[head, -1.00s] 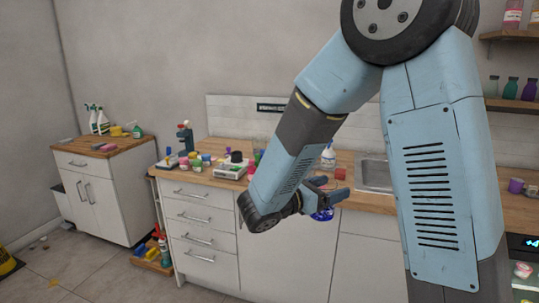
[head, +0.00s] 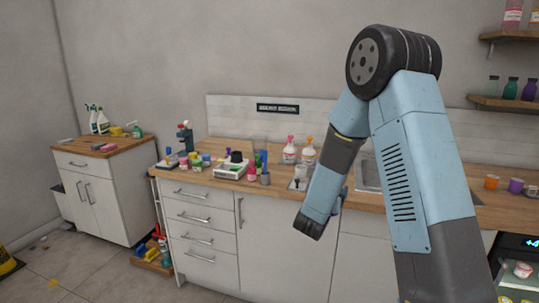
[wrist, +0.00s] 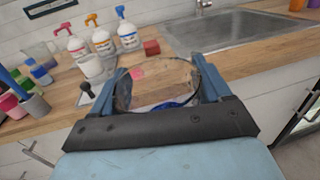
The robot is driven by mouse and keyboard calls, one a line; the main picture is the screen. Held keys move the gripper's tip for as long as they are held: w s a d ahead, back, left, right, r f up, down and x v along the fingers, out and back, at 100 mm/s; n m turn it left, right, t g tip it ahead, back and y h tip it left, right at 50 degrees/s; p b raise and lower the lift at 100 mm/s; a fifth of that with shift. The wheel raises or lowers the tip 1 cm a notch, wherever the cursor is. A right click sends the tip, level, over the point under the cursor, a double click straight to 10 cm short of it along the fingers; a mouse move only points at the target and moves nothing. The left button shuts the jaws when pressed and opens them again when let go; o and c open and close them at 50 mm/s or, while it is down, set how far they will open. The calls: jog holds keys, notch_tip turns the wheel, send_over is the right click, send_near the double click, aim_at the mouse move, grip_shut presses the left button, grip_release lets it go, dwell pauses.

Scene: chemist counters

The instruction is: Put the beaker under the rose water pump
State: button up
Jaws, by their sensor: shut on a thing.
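My gripper (wrist: 157,80) is shut on a clear glass beaker (wrist: 150,82), held between its two blue fingers in the wrist view. The beaker has blue at its lower part and appears to be above the counter's front edge. Three white pump bottles stand at the back of the counter beyond it: one with a red-pink pump (wrist: 72,40), one with an orange pump (wrist: 100,36) and one with a blue pump (wrist: 127,30). Their labels are too small to read. In the head view the pink-topped bottle (head: 290,152) shows; my forearm hides the beaker and most of the gripper.
A white cup (wrist: 92,66) stands before the pumps, with a small dark object (wrist: 87,88) nearer. A sink (wrist: 225,30) is at the right. A grey pot (wrist: 38,105) with coloured items stands left.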

jog(key=w+d+f+n+t+y, duration=0.1)
jog(key=w+d+f+n+y, duration=0.1)
jog(key=f, duration=0.4)
jog(key=shift+w+y, duration=0.55)
jog(key=shift+y, duration=0.25)
jog(key=shift+d, duration=0.2)
